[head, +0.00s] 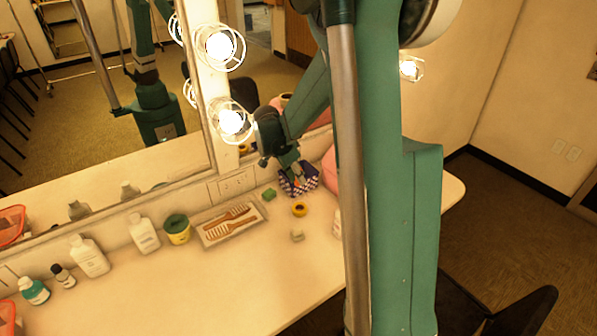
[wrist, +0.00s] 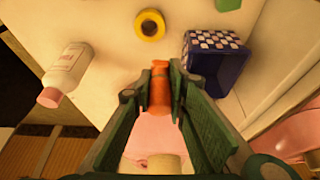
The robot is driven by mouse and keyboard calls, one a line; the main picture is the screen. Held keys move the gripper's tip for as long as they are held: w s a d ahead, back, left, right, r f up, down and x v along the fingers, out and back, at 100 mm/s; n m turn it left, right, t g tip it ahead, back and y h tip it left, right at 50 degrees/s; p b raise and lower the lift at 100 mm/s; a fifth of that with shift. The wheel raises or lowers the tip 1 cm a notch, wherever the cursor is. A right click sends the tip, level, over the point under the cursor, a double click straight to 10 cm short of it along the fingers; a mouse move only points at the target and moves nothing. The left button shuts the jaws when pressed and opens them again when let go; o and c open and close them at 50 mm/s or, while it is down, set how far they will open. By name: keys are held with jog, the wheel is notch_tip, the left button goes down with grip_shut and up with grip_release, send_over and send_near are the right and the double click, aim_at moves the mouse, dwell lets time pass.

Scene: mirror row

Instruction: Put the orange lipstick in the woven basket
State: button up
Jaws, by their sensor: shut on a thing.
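The orange lipstick (wrist: 160,88) is held upright in the wrist view between the two green fingers of my gripper (wrist: 161,72), which is shut on it. A blue-and-white checked container (wrist: 217,58), the thing with the most woven look, stands just to the right of the fingertips. It also shows in the head view (head: 299,186), at the far end of the counter by the mirror, with my gripper (head: 293,172) in front of or over it. The lipstick is beside the container in the wrist view, not seen inside it. The lipstick is hard to make out in the head view.
A yellow tape roll (wrist: 150,25), a green block (wrist: 228,4) and a white bottle with pink cap (wrist: 65,72) stand nearby. A pink object (wrist: 155,132) lies below the fingers. A tray with combs (head: 230,224) and several bottles line the mirror. The front counter is clear.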

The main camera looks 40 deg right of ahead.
jog(key=w+d+f+p, duration=0.1)
jog(key=w+d+f, duration=0.1)
jog(key=w+d, duration=0.5)
jog(key=w, duration=0.3)
jog(key=shift+w+d+n, duration=0.3)
jog(key=shift+w, duration=0.1)
jog(key=shift+f, duration=0.15)
jog(key=shift+f+b, duration=0.5)
jog(key=shift+f, duration=2.5)
jog(key=shift+f+b, duration=0.3)
jog(key=shift+f, duration=1.6)
jog(key=shift+f, duration=0.2)
jog(key=o, duration=0.6)
jog(key=shift+r, duration=0.25)
